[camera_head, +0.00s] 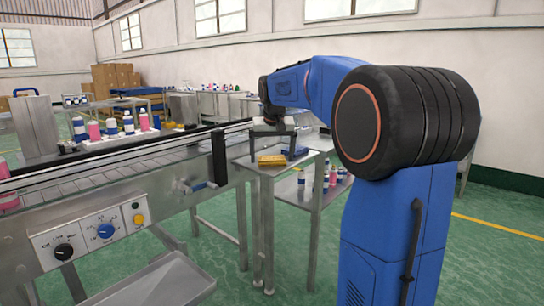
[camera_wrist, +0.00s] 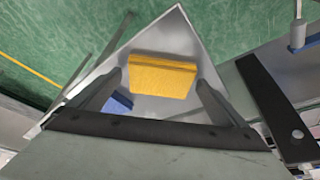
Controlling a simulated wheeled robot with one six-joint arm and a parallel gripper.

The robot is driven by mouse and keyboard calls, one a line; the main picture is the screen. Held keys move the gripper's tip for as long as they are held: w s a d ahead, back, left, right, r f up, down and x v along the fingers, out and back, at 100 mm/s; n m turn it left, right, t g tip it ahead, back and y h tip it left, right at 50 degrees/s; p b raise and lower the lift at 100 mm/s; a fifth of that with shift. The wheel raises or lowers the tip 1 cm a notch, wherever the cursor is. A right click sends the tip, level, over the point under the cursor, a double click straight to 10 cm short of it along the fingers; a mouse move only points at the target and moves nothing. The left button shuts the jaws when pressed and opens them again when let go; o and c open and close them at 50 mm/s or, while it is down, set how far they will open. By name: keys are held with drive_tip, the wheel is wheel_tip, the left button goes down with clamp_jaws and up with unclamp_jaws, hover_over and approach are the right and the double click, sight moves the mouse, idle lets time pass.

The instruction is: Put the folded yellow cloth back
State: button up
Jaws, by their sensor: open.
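The folded yellow cloth (camera_head: 271,160) lies flat on a small steel side table (camera_head: 247,163) beside the conveyor. In the wrist view the cloth (camera_wrist: 162,76) lies between and beyond my two open fingers, near the table's pointed corner. My gripper (camera_head: 272,142) is open and empty above the table, pointing down; its fingers also show in the wrist view (camera_wrist: 160,92). A folded blue cloth (camera_head: 295,151) lies on the same table, next to the yellow one. In the wrist view the blue cloth (camera_wrist: 119,102) is partly hidden by a finger.
The conveyor (camera_head: 130,165) runs along the left, with a control panel (camera_head: 95,232) at its front and a black post (camera_head: 219,155) near the table. Bottles (camera_head: 128,123) stand behind it. A lower shelf (camera_head: 300,197) holds several bottles. Green floor is clear in front.

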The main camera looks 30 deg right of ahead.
drive_tip(key=v, duration=1.2)
drive_tip(key=shift+r, duration=0.15)
drive_tip(key=s+a+f+n, duration=0.1)
drive_tip(key=s+a+f, duration=0.3)
drive_tip(key=s, duration=0.2)
drive_tip(key=s+a+f+n+y, duration=0.1)
drive_tip(key=s+a+f, duration=0.25)
drive_tip(key=s, duration=0.25)
drive_tip(key=s+a+f+n, duration=0.1)
drive_tip(key=s+a+f, duration=0.25)
drive_tip(key=s, duration=0.25)
drive_tip(key=s+a+f+n, duration=0.1)
drive_tip(key=s+a+f, duration=0.1)
drive_tip(key=s+f, duration=0.6)
drive_tip(key=s+a+f+n+y, duration=0.1)
drive_tip(key=s+a+f, duration=0.2)
drive_tip(key=s+f, duration=0.5)
wheel_tip(320, 180, down, 2)
drive_tip(key=shift+s+t, duration=0.25)
drive_tip(key=shift+t, duration=0.05)
